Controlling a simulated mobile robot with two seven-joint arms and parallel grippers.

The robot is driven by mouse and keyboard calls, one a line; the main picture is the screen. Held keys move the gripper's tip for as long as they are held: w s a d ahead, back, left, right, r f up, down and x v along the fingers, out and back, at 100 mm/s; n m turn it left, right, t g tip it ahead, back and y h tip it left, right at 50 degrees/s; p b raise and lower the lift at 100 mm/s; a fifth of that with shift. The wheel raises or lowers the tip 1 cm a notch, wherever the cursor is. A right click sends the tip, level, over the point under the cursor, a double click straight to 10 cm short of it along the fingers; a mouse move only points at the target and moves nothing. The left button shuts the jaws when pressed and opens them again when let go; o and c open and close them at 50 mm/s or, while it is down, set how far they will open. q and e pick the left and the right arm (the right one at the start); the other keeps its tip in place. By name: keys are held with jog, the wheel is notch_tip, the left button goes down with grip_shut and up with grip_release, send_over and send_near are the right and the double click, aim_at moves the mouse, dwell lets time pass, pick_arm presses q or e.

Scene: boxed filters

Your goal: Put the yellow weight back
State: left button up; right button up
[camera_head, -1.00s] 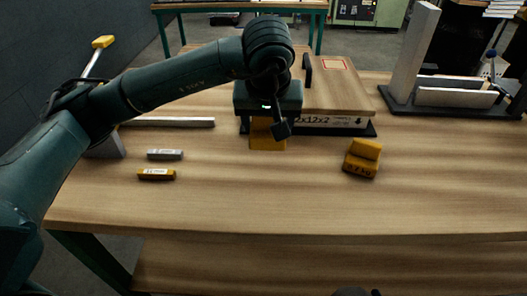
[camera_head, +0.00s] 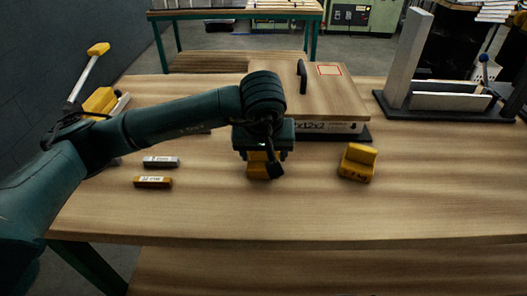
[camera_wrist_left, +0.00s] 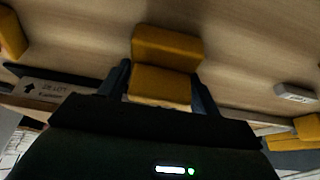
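My left gripper (camera_head: 264,158) is in front of the boxed filter, pointing down, with a yellow weight (camera_head: 259,170) between its fingers. In the left wrist view this weight (camera_wrist_left: 165,48) is a stepped yellow block, and the fingers (camera_wrist_left: 163,90) lie along its two sides. I cannot tell whether its underside touches the table. A second yellow weight (camera_head: 357,163) stands on the table to the right; part of it shows in the left wrist view (camera_wrist_left: 11,34). My right gripper is not in view.
The filter box (camera_head: 342,127) lies under a wooden board (camera_head: 335,90) with a black handle. A grey bar (camera_head: 161,161) and an orange-brown bar (camera_head: 153,182) lie at left. A yellow object (camera_head: 100,101) is behind my left arm. A grey fixture (camera_head: 450,101) stands at right.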

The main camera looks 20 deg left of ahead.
pick_arm(q)
jog(key=o, duration=0.5)
jog(key=shift+s+r, duration=0.15)
jog(key=shift+r, duration=0.45)
jog(key=v, duration=1.1)
jog(key=shift+s+d, duration=0.1)
jog(key=shift+s, duration=0.05)
